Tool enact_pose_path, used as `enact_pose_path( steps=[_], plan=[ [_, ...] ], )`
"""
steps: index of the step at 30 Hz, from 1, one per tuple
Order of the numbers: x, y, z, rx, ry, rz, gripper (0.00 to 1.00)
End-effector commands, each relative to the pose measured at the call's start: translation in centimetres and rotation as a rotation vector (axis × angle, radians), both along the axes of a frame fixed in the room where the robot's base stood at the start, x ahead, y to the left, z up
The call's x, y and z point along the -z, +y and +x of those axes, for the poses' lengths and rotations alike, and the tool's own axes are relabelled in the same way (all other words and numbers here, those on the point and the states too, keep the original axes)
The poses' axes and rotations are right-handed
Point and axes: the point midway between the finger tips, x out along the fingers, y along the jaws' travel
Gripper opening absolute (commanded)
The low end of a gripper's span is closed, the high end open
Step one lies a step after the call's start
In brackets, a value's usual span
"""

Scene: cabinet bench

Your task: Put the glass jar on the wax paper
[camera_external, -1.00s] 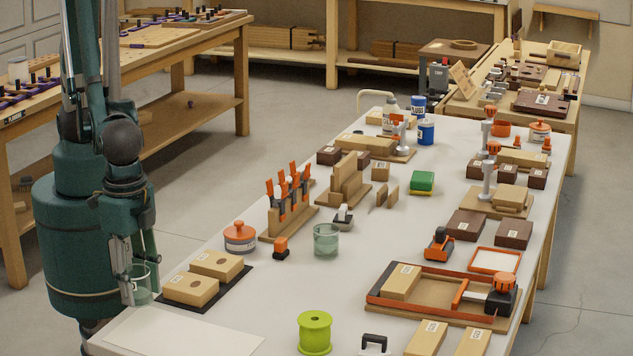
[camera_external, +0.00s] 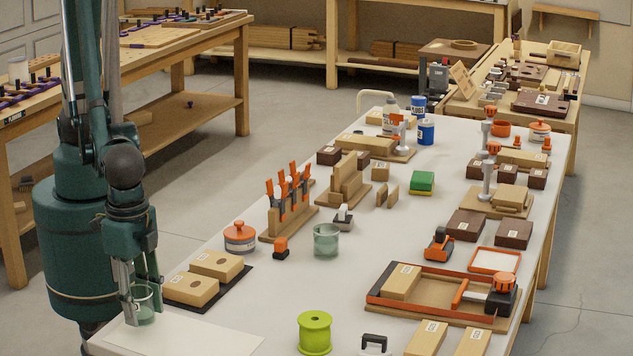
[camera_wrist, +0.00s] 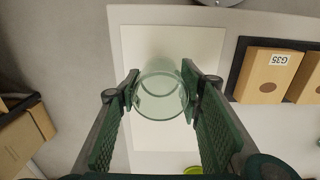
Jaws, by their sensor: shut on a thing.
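My gripper (camera_external: 138,300) is shut on a clear greenish glass jar (camera_external: 145,310), which is upright at the near left end of the bench. The white wax paper (camera_external: 195,338) lies flat there, beneath and beside the jar. In the wrist view, the jar (camera_wrist: 160,108) is between my two finger pads, and the wax paper (camera_wrist: 140,50) shows behind it. The jar appears over the paper's area; whether its bottom touches the paper I cannot tell.
Light wooden blocks (camera_external: 192,289) on a black mat lie just beyond the paper. A green spool (camera_external: 314,333) stands to its right. A second glass jar (camera_external: 326,241) and an orange-lidded pot (camera_external: 239,238) stand farther back. The bench between them is mostly clear.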

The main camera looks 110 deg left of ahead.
Motion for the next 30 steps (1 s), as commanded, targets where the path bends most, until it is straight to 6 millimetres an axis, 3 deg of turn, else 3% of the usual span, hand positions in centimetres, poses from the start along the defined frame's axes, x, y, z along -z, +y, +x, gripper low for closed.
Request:
enact_pose_path(
  steps=[10, 28, 29, 30],
  plan=[
    [3.0, 0.0, 0.0, 0.0, 0.0, 0.0, 0.23],
    [3.7, 0.0, 0.0, 0.0, 0.0, 0.0, 0.23],
    [3.7, 0.0, 0.0, 0.0, 0.0, 0.0, 0.39],
    [3.7, 0.0, 0.0, 0.0, 0.0, 0.0, 0.44]
  ],
)
